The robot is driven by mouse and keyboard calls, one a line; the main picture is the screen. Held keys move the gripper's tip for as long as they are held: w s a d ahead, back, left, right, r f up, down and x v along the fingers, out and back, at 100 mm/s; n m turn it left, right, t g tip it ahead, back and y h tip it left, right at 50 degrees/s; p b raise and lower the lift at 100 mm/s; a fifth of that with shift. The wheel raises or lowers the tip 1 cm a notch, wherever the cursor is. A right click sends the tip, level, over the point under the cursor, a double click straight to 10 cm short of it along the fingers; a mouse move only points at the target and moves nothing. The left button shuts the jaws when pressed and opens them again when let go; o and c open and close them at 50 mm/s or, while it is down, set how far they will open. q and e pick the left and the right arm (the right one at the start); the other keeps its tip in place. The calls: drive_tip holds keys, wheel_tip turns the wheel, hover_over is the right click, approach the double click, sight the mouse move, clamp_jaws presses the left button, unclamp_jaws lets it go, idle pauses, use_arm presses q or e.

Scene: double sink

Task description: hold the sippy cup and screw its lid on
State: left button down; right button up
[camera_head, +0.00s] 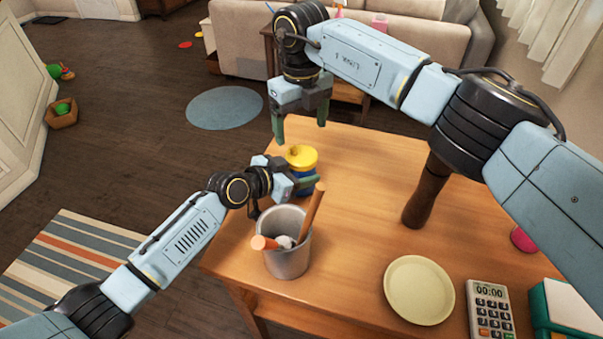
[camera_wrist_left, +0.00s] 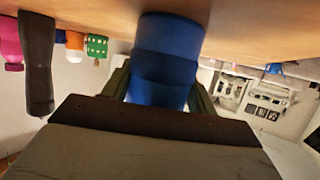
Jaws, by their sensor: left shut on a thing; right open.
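The sippy cup (camera_head: 307,181) stands on the wooden table near its left edge, its blue body partly hidden by my left gripper. The yellow lid (camera_head: 301,155) sits on top of the cup; how tightly it is seated I cannot tell. My left gripper (camera_head: 294,184) is shut around the cup's body from the side. In the left wrist view, the blue cup (camera_wrist_left: 166,65) is between its two fingers, and the lid is out of sight. My right gripper (camera_head: 300,128) is open and empty, pointing down, above and slightly behind the lid, apart from it.
A grey metal pot (camera_head: 286,262) with wooden-handled utensils stands close in front of the cup and left gripper. A dark brown mill (camera_head: 428,192) stands to the right. A pale plate (camera_head: 419,290), a calculator-like device (camera_head: 490,308) and books (camera_head: 566,312) lie nearer. The table's middle is clear.

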sight(301, 154)
drive_tip(key=n, duration=0.7)
drive_tip(key=shift+n, duration=0.4)
drive_tip(key=n, duration=0.3)
drive_tip(key=shift+n, duration=0.3)
drive_tip(key=n, duration=0.5)
drive_tip(key=shift+f, duration=0.1)
drive_tip(key=shift+f, duration=3.95)
drive_tip(key=shift+c, duration=0.3)
